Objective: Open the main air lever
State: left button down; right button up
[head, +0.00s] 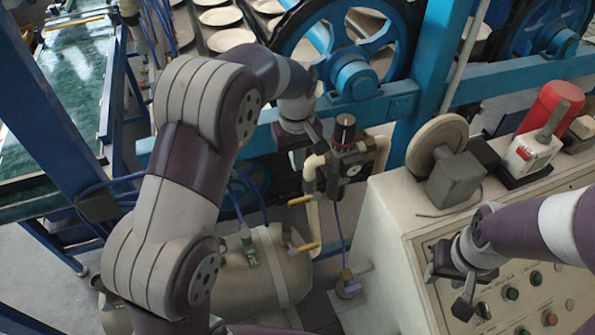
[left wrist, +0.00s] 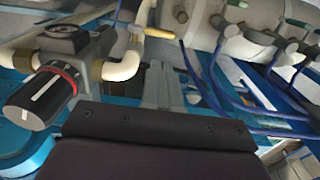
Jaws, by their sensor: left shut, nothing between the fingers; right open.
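A yellow lever (head: 301,200) sits on the pale pipe just below and left of the black air regulator (head: 347,165). It also shows in the left wrist view (left wrist: 159,33), beyond the pipe elbow. A second yellow lever (head: 304,248) is lower, by the tank. I cannot tell from a label which is the main air lever. My left gripper (head: 300,152) is above the upper lever, beside the regulator, its fingertips partly hidden. In the left wrist view its fingers (left wrist: 162,88) are together and empty, apart from the lever. My right gripper (head: 453,281) is open and empty over the control panel.
The beige tank (head: 262,270) lies below my left arm. A blue wheel (head: 350,75) and frame are behind my left gripper. Blue hoses (left wrist: 240,100) run at right in the left wrist view.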

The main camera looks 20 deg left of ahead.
pick_arm(q)
jog(key=p, duration=0.2)
send_near(298, 199)
jog(key=shift+s+d+f, duration=0.1)
jog(key=shift+s+f, duration=0.1)
jog(key=shift+s, duration=0.1)
jog(key=f, duration=0.2)
jog(key=f+p, duration=0.2)
jog(key=f, duration=0.1)
jog(key=shift+w+f, duration=0.3)
jog(key=shift+s+f, duration=0.1)
jog(key=shift+f, duration=0.3)
pick_arm(e)
jog(key=shift+s+r, duration=0.15)
jog(key=shift+r, duration=0.65)
jog(key=shift+s+r, duration=0.15)
jog(key=shift+r, duration=0.6)
jog(key=shift+f, duration=0.1)
